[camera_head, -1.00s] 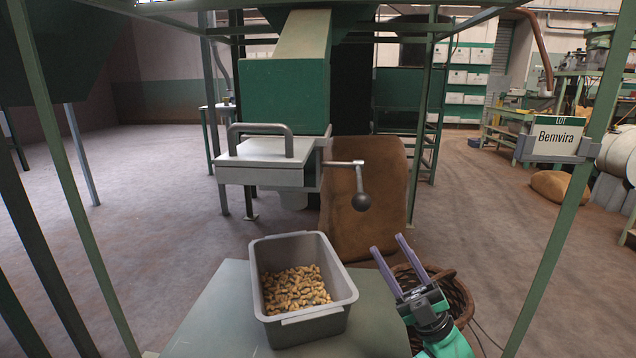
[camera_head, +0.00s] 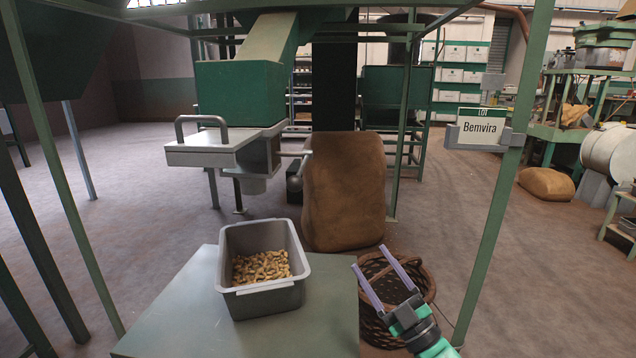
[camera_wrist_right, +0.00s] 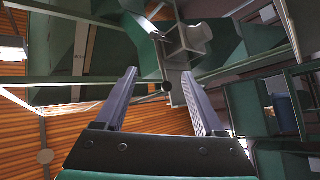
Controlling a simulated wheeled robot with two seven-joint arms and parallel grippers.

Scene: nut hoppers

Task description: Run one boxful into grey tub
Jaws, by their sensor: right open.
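The grey tub (camera_head: 262,300) stands upright on a green-grey table, with a layer of nuts (camera_head: 262,267) in its bottom. Behind it hangs a green hopper (camera_head: 240,90) with a grey metal box (camera_head: 205,155) under it. The box has a bent handle (camera_head: 203,122) on top and a short spout (camera_head: 252,186) below. In the right wrist view the gripper (camera_wrist_right: 160,73) points up towards the hopper's underside. My left gripper is not in view.
A brown sack (camera_head: 344,190) stands behind the table, close to the lever. A wicker basket (camera_head: 400,290) is on the floor beyond my right gripper. A green frame post (camera_head: 505,180) carries a sign reading "Bemvira" (camera_head: 480,134). Open floor lies to the left.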

